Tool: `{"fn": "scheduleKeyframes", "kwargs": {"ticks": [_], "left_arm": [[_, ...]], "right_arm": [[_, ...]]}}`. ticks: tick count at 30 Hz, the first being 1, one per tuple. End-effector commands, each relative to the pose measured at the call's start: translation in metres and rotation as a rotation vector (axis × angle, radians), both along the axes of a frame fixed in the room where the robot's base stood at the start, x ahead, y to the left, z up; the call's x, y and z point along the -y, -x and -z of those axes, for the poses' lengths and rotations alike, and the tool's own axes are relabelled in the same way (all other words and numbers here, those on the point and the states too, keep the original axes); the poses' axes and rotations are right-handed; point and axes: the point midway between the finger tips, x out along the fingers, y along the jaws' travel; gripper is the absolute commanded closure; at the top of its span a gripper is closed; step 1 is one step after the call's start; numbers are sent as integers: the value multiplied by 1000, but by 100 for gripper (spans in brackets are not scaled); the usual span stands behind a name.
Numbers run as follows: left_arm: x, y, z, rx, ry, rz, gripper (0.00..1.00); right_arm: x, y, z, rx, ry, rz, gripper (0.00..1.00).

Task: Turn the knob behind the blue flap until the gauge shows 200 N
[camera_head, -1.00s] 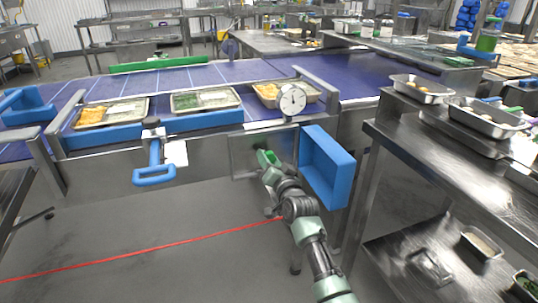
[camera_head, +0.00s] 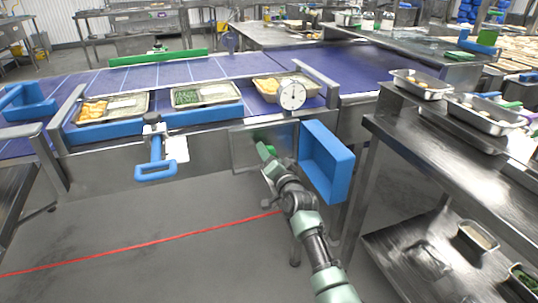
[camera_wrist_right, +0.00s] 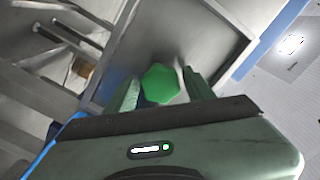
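The blue flap (camera_head: 327,165) hangs open on the right of a recess (camera_head: 243,150) in the conveyor's metal side. A green faceted knob (camera_wrist_right: 161,83) sits inside the recess in the right wrist view. My right gripper (camera_head: 265,149) reaches into the recess, and its fingers (camera_wrist_right: 162,78) stand apart on either side of the knob. A narrow gap shows beside the knob, so the gripper looks open around it, not clamped. The white round gauge (camera_head: 292,95) is above the recess; its reading is too small to tell. My left gripper is out of view.
Food trays (camera_head: 207,94) stand along the conveyor (camera_head: 200,74) above. A blue handle (camera_head: 155,170) sticks out to the left of the recess. A steel table (camera_head: 470,170) with trays stands at the right. The floor in front is clear.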

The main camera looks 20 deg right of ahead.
Motion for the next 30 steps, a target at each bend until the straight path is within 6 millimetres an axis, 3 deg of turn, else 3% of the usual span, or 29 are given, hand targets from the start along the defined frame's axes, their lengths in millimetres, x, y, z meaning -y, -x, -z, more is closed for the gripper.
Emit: {"fn": "scheduleKeyframes", "kwargs": {"ticks": [11,13,18,24,30], "left_arm": [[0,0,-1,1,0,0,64],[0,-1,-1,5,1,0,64],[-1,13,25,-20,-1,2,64],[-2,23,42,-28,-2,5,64],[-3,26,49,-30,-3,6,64]], "right_arm": [[0,2,0,0,1,0,35],[0,8,0,-1,1,0,35],[1,36,0,-1,1,0,35],[2,67,0,-1,1,1,35],[3,78,0,-1,1,1,35]]}}
